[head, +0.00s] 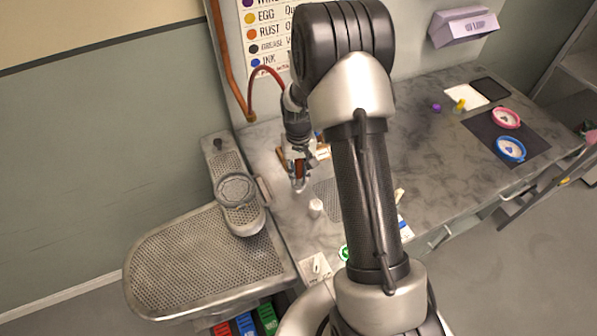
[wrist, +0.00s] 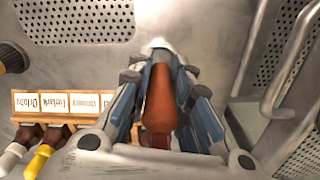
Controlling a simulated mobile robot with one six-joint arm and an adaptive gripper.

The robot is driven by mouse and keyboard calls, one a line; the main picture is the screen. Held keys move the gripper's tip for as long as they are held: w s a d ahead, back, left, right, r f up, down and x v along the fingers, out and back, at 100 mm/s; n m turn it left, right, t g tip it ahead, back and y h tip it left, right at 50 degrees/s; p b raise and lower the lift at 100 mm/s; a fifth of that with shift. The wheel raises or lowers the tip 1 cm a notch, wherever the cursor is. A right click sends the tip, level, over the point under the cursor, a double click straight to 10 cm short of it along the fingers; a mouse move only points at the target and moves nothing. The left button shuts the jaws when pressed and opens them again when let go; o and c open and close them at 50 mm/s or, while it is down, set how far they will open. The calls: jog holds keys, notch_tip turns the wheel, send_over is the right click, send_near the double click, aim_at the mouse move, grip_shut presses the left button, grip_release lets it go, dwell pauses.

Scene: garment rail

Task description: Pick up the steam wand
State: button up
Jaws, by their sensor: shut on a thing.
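My gripper (head: 299,184) points down over the worktop. In the wrist view its fingers (wrist: 158,75) are shut on a reddish-brown, rounded thing (wrist: 159,100) that lies lengthwise between them. I cannot tell from its visible part whether this is the steam wand. A red hose (head: 262,72) arcs up beside the copper pipe on the wall, and its far end is hidden behind my arm. A small white thing (head: 315,206) shows just beyond the fingertips.
A perforated pressing board (head: 190,262) with a smaller raised pad (head: 236,190) stands left. In the wrist view, a wooden rack (wrist: 60,121) with labelled bottles is close on the left and metal handles (wrist: 292,85) are on the right. Blue (head: 510,148) and pink (head: 506,118) round items lie far right.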

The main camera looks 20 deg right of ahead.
grip_shut()
jog(key=shift+r, duration=0.1)
notch_tip(320, 180, up, 20)
jog(key=p, duration=0.4)
jog(key=shift+p, duration=0.35)
